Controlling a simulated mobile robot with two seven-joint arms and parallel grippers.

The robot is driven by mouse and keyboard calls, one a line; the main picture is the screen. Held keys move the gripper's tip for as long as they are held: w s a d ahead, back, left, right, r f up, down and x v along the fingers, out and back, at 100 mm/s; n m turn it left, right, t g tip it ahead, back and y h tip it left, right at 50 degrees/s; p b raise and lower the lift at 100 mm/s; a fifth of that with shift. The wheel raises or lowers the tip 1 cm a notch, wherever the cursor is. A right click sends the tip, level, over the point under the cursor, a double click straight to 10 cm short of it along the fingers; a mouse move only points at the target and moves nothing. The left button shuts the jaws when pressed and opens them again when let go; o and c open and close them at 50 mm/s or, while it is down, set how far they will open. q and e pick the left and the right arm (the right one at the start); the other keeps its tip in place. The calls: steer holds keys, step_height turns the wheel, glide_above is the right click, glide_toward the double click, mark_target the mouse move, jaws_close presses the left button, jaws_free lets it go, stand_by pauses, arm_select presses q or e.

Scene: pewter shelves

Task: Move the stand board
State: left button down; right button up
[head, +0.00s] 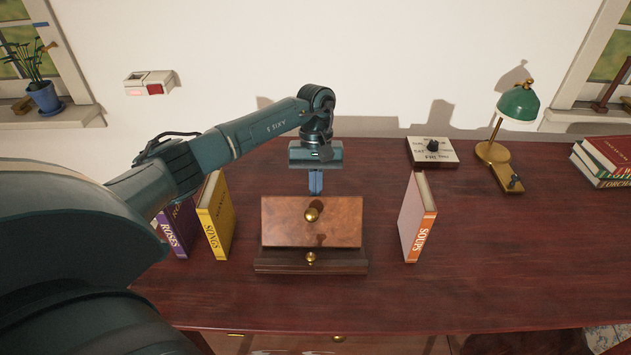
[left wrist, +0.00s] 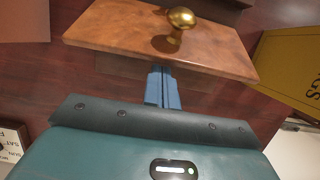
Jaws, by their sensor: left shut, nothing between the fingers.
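The stand board (head: 285,225) is a tilted brown wooden panel with a brass knob, resting on a dark wooden stand base (head: 275,265) in the middle of the desk. The base has a smaller brass knob at its front. In the left wrist view the board (left wrist: 130,28) spans the top. My left gripper (head: 315,184) points down just behind the board's upper edge. Its blue fingers (left wrist: 162,88) are shut and empty, with their tips close to the board's back edge. I cannot tell whether they touch it.
A yellow book (head: 217,215) and a purple book (head: 179,228) stand left of the stand. A pink book (head: 417,217) stands to the right. The desk between pink book and lamp is clear.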

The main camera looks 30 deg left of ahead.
arm_select(q)
steer(key=shift+s+d+r, duration=0.1)
steer(key=shift+s+r, duration=0.05)
steer(key=shift+s, duration=0.05)
arm_select(e)
steer(key=shift+d+f, duration=0.2)
steer(key=shift+f, duration=0.05)
arm_select(q)
steer(key=shift+s+d+r+t+y+p, duration=0.45)
steer(key=shift+s+r+t, duration=0.1)
steer(key=shift+s, duration=0.1)
arm_select(e)
steer(key=shift+w+r, duration=0.1)
steer(key=shift+r, duration=0.2)
arm_select(q)
steer(key=shift+f, duration=0.1)
arm_select(e)
steer(key=shift+f, duration=0.15)
